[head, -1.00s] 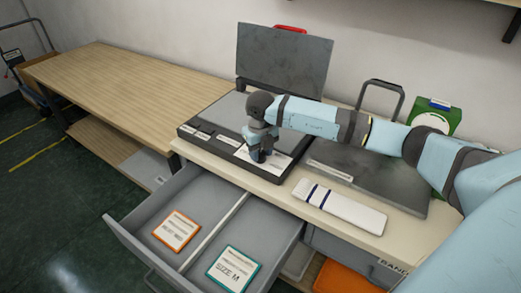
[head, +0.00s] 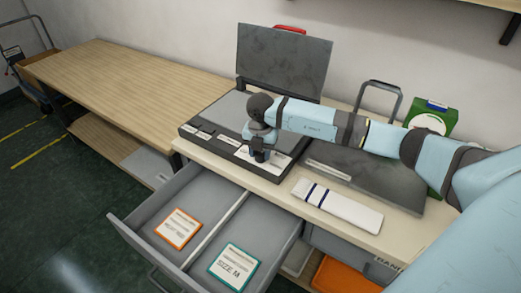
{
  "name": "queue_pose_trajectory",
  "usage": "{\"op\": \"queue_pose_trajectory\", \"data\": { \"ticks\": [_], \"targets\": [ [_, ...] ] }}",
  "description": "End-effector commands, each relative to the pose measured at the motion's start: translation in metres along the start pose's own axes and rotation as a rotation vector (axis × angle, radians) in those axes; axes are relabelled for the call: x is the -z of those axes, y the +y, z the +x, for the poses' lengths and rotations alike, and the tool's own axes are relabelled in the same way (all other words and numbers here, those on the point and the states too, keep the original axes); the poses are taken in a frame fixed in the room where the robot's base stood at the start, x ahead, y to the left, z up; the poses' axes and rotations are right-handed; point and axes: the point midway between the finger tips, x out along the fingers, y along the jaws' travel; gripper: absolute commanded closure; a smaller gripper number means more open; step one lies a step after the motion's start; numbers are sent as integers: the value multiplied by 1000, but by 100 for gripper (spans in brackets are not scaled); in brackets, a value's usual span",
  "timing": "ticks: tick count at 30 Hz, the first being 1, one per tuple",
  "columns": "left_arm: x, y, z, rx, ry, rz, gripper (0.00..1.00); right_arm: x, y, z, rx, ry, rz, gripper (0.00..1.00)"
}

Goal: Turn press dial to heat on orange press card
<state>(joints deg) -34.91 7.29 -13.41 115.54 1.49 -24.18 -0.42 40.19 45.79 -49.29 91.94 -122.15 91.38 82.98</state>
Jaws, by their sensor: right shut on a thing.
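The press (head: 215,111) stands on the wooden table with its dark lid (head: 283,61) raised. Its front panel carries several labels. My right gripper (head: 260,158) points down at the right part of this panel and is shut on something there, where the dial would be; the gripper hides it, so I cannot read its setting. An orange-edged card (head: 179,228) lies in the left compartment of the open drawer. Its print is too small to read surely. My left gripper is not in view.
A green-edged card marked SIZE M (head: 234,267) lies in the drawer's right compartment. A white folded strip with dark bands (head: 337,205) lies on the table (head: 278,191). A grey flat press with a handle (head: 368,177) and a green box (head: 429,118) stand at the right.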

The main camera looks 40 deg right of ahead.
Motion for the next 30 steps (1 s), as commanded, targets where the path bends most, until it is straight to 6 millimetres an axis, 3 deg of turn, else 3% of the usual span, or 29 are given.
{"op": "queue_pose_trajectory", "data": {
  "ticks": [19,20,23,30],
  "targets": [
    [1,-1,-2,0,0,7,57,-1,0,-1,-2,-3,56,86],
    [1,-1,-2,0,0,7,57,-1,0,-1,-2,-3,56,60],
    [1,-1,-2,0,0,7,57,-1,0,-1,-2,-2,55,37],
    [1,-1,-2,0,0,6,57,0,0,-1,-1,-1,54,37]
  ]
}}
